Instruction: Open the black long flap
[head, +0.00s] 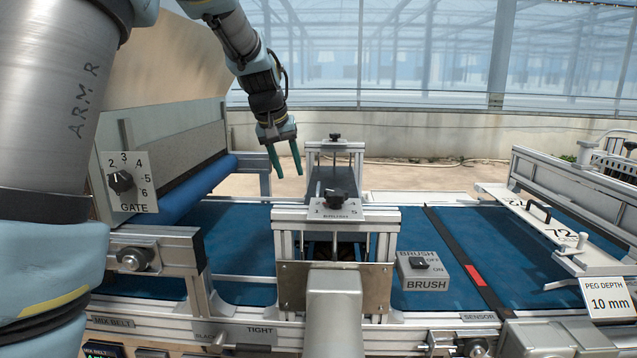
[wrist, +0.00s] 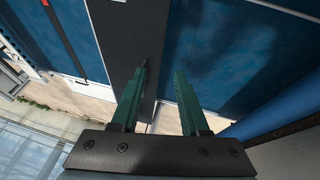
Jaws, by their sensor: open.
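A long dark panel (head: 322,181), which looks like the black long flap, runs across the blue belt between the two brush posts. Its near part is hidden behind the brush knob plate (head: 336,203). In the wrist view the dark panel (wrist: 122,32) stretches away from my fingers, and it appears to lie flat. I cannot make out its hinge or free edge. My gripper (head: 288,175) is open and empty, with its green fingers pointing down, left of the panel's far end. In the wrist view the fingers (wrist: 162,70) are apart with nothing between them.
The gate dial (head: 121,182) and a blue roller (head: 200,190) stand at left. A brush switch box (head: 427,270) and a dark strip with a red mark (head: 476,275) lie right of the panel. A white peg plate (head: 535,220) is at far right.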

